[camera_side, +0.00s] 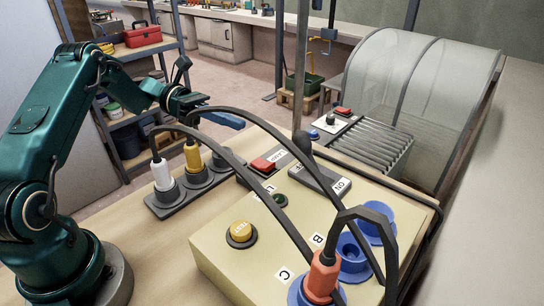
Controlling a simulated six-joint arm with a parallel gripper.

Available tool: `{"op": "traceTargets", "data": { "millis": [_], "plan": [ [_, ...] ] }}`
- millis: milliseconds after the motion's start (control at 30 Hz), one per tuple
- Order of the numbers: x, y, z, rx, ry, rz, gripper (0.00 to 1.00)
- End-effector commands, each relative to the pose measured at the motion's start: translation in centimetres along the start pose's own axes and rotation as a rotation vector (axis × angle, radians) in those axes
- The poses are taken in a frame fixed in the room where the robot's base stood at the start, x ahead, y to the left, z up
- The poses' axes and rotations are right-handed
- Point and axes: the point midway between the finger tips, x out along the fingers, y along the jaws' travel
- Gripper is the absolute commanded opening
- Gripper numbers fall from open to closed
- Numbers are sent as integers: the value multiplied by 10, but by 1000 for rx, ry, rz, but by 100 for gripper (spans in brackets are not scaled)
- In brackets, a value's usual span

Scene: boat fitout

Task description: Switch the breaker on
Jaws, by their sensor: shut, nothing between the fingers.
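The breaker (320,177) is a grey plate on top of the beige box, with an ON label at its near right end. Its dark lever (303,143) stands up at the far left end, away from the ON label. My gripper (236,121) is shut and empty, in the air left of the breaker and clear of the lever. Its fingers point right. A black cable passes in front of part of my gripper.
The beige box (218,262) also carries a yellow button (241,232), blue sockets (353,255) and an orange plug (321,277). A red switch (263,165) lies left of the breaker. White (161,174) and yellow (192,157) plugs stand in a grey strip. Black cables arch over the box.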

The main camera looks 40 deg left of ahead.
Motion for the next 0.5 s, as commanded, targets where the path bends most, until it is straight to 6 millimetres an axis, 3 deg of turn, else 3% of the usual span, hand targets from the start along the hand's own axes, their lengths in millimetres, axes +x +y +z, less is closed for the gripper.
{"op": "traceTargets", "data": {
  "millis": [167,500],
  "plan": [
    [7,0,0,0,1,-3,0],
    [64,-1,0,-1,2,-7,0]
  ]
}}
